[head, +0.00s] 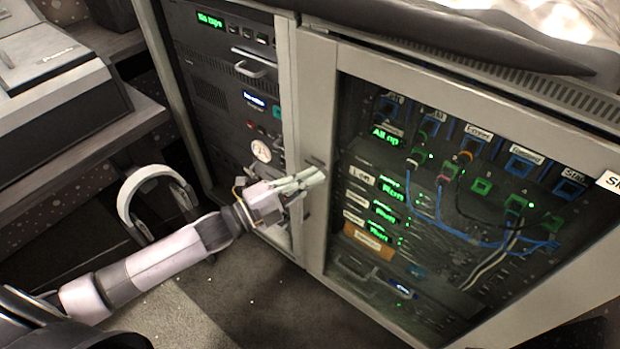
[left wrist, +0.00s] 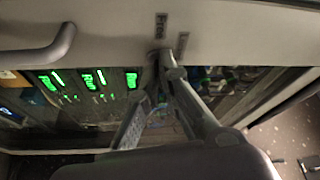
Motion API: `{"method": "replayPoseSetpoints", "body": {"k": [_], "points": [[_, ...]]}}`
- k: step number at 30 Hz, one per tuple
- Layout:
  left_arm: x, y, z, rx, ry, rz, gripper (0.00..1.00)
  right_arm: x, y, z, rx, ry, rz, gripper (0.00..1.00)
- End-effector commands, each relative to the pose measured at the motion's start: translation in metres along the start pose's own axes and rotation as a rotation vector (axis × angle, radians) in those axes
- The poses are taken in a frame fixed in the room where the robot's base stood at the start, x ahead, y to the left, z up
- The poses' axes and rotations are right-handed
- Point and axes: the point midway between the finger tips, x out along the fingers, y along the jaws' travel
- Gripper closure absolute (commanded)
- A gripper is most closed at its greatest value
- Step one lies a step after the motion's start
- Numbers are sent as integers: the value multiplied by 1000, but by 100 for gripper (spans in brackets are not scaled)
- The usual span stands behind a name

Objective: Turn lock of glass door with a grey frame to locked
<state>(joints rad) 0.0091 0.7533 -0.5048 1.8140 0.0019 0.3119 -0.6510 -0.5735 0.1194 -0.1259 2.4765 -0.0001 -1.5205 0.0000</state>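The glass door (head: 314,120) has a broad grey frame and covers a rack with green displays and patch cables. My left gripper (head: 320,175) is at the frame's left upright, above the door handle (head: 307,212). In the left wrist view its fingers (left wrist: 163,62) come together at the frame, over the lock spot. They appear shut on the lock, which they mostly hide, so I cannot read its turn. A small label, seemingly "Free" (left wrist: 162,25), sits beside the fingertips, with a second one (left wrist: 182,43) next to it. The handle also shows in the left wrist view (left wrist: 50,48). My right gripper is not in view.
A second rack (head: 225,95) with a pull handle stands left of the door. White headphones (head: 135,190) hang by a desk (head: 90,140) at the left. Dark carpet (head: 250,300) lies below. A dark padded edge (head: 450,40) overhangs the rack top.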

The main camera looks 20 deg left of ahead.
Motion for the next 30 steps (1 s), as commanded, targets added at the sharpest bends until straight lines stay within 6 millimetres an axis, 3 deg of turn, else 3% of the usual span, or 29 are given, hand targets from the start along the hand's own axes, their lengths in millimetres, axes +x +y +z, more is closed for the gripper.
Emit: {"method": "replayPoseSetpoints", "body": {"k": [6,30], "points": [[0,2,0,-197,-2,-80,100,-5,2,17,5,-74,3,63],[1,5,-3,-891,-3,-367,100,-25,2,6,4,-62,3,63]]}}
